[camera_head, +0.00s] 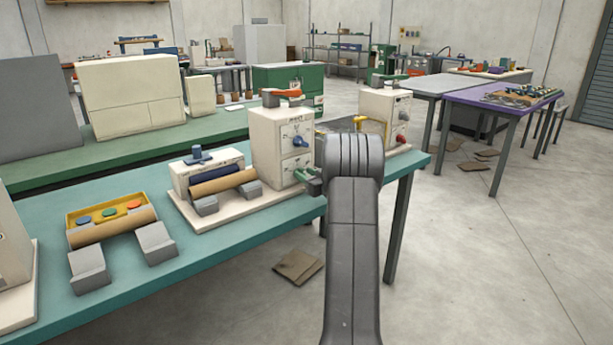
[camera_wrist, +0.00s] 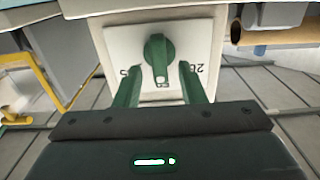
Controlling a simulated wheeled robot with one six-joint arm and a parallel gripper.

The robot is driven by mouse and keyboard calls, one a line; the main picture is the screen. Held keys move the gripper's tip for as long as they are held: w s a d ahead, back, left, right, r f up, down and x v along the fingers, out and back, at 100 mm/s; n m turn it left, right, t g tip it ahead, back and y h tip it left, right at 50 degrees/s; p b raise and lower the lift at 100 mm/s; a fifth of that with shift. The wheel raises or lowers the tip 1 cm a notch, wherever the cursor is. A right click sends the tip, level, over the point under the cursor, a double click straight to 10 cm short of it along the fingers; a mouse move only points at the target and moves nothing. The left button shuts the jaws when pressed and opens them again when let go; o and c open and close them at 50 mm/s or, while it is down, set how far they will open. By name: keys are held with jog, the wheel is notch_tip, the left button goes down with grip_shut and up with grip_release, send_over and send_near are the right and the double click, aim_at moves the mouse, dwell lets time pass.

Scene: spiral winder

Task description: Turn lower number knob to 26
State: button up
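The lower number knob (camera_wrist: 158,50) is green, on a white dial plate (camera_wrist: 118,42) in the wrist view. Its narrow end points down in the picture, towards a partly legible mark. Marks at the plate's left and right look turned, and I cannot read them surely. My gripper (camera_wrist: 159,67) is open. Its two green fingers stand on either side of the knob's lower part, with visible gaps. In the head view the winder's white box (camera_head: 268,150) stands on the teal table, with a blue knob (camera_head: 299,141) on its front. My gripper (camera_head: 312,182) is low at that front, partly behind my arm.
On the teal table (camera_head: 215,250) stand a roller unit (camera_head: 222,180), a yellow button tray (camera_head: 72,218) and another white box (camera_head: 400,110) to the right of my arm. A yellow bracket (camera_wrist: 50,88) is at the left in the wrist view. Open floor lies to the right.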

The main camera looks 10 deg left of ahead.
jog(key=shift+a, duration=0.1)
grip_shut()
jog(key=shift+f+n+b, duration=0.1)
jog(key=shift+n+b, duration=0.3)
jog(key=shift+b, duration=0.05)
jog(key=shift+a+f+n+b, duration=0.1)
jog(key=shift+n+b, duration=0.5)
jog(key=shift+b, duration=0.1)
jog(key=n+b, duration=0.4)
jog(key=shift+s+a+f, duration=0.1)
jog(key=shift+s+f, duration=0.05)
jog(key=shift+s, duration=0.1)
jog(key=n+b, duration=0.2)
jog(key=n, duration=0.1)
jog(key=n+b, duration=0.2)
jog(key=b, duration=0.1)
jog(key=shift+s+a+n, duration=0.15)
jog(key=shift+n, duration=0.25)
